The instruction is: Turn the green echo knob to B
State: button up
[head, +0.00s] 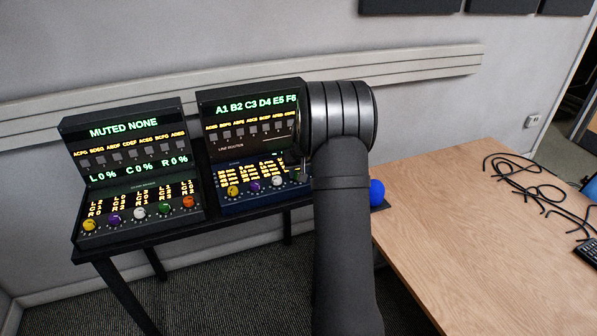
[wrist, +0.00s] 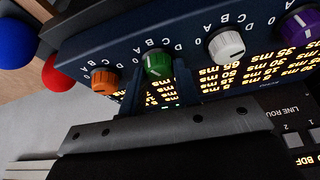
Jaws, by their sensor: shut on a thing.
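The green echo knob (wrist: 158,65) is on the dark blue panel (wrist: 125,40), between the orange and white knobs in the wrist view. Its white pointer line shows, but I cannot tell for sure which letter it points to. Letters A to D and a 0 are printed around the knobs. My gripper (wrist: 159,84) has its fingers on either side of the green knob and is shut on it. In the head view my arm hides the gripper and the right end of the blue panel (head: 226,207).
An orange knob (wrist: 104,81), a white knob (wrist: 227,43) and a purple knob (wrist: 299,26) flank the green one. Red (wrist: 57,75) and blue (wrist: 17,41) balls are beyond the panel's end. A second knob panel (head: 138,219) stands left. A wooden table (head: 450,220) with cables is right.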

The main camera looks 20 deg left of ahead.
jog(key=shift+a+m+t+h, duration=0.15)
jog(key=shift+m+h, duration=0.25)
jog(key=shift+m, duration=0.65)
jog(key=shift+d+m+t+h, duration=0.15)
jog(key=shift+m+h, duration=0.25)
jog(key=shift+m, duration=0.65)
jog(key=shift+a, duration=0.1)
jog(key=shift+s, duration=0.1)
jog(key=o, duration=1)
jog(key=shift+c, duration=0.2)
jog(key=v, duration=1.7)
jog(key=shift+r, duration=0.1)
